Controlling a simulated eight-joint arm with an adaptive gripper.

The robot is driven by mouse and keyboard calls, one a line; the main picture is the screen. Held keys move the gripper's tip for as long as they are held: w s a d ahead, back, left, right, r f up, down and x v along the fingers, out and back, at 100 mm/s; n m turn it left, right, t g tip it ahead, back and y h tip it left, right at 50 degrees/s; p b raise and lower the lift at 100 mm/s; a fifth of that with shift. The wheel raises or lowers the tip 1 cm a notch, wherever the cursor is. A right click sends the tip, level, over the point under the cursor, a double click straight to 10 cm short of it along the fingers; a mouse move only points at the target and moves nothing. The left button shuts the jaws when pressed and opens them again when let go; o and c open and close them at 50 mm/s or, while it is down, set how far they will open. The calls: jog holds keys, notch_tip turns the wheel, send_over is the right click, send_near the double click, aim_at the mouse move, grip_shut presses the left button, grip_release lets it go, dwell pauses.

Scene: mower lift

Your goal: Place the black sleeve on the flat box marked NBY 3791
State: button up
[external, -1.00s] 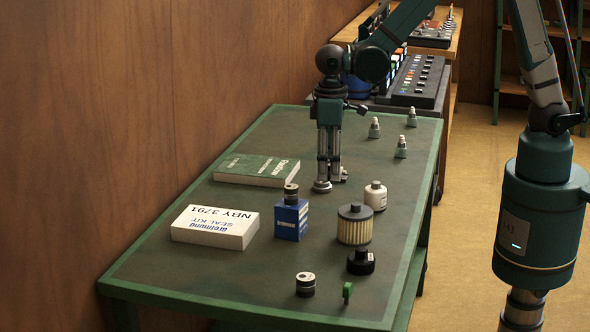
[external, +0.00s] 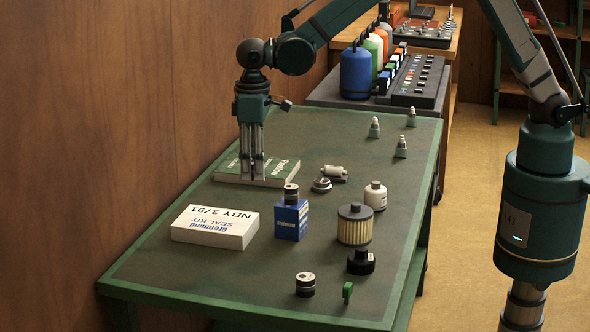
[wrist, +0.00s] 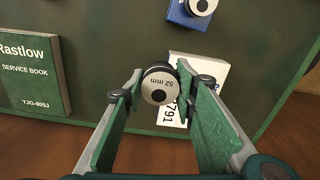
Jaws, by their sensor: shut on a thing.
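My gripper (external: 252,178) is shut on a short black sleeve (wrist: 158,88), which has a pale end face marked 52 mm in the wrist view. In the external view my fingers are in front of the green book, and I cannot clearly make out the held sleeve there. The flat white box marked NBY 3791 (external: 214,227) lies on the table, nearer the camera and left of my fingertips. In the wrist view the box (wrist: 209,69) shows beyond the sleeve, partly hidden by it and my right finger.
A green service book (external: 229,171) lies beneath or behind my fingers. A blue box (external: 291,221) with a similar black piece on top stands right of the white box. Table front left is clear.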

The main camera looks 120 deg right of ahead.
jog(key=r+p, duration=0.1)
jog(key=p, duration=0.1)
send_over(214, 219)
jog(key=shift+r, duration=0.1)
dwell(0.3)
jog(key=shift+f+b, duration=0.4)
jog(key=shift+f, duration=2.75)
jog(key=shift+f, duration=1.85)
jog(key=shift+f, duration=0.15)
jog(key=o, duration=1.2)
